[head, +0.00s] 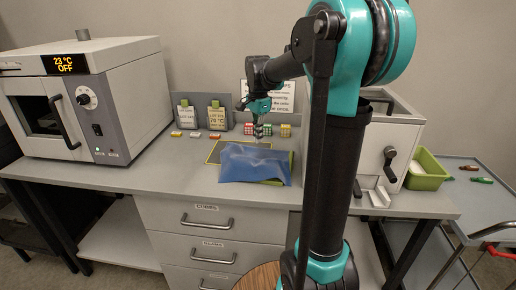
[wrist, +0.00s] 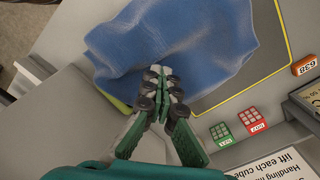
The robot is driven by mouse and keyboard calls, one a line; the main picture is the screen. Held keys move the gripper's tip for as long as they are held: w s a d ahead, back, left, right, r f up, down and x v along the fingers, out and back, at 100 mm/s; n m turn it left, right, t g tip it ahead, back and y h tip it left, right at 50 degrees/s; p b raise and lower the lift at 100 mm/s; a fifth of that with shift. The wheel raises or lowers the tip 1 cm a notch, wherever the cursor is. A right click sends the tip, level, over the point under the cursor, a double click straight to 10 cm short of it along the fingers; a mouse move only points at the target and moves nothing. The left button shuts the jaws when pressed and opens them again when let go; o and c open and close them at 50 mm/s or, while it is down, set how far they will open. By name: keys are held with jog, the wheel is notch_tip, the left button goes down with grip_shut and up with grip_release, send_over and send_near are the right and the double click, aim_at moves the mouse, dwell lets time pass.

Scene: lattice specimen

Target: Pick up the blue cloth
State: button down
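In the wrist view the cloth (wrist: 185,35) fills the top middle, with folds. My gripper (head: 262,134) is over the bench by the cloth's back edge. In the wrist view its fingertips (wrist: 160,73) are together and overlap the near part of the cloth. They look shut with no cloth visibly pinched between them. Whether they touch the cloth cannot be told.
An oven-like unit (head: 95,95) stands at the left, and a grey box with a handle (head: 395,150) at the right. A green bin (head: 427,172) is beyond it. Small coloured cubes (head: 285,130), tags and sign cards line the back. The front left of the bench is clear.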

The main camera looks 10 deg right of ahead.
notch_tip(320, 180, up, 5)
jog(key=shift+r, duration=0.1)
jog(key=c, duration=0.7)
grip_release()
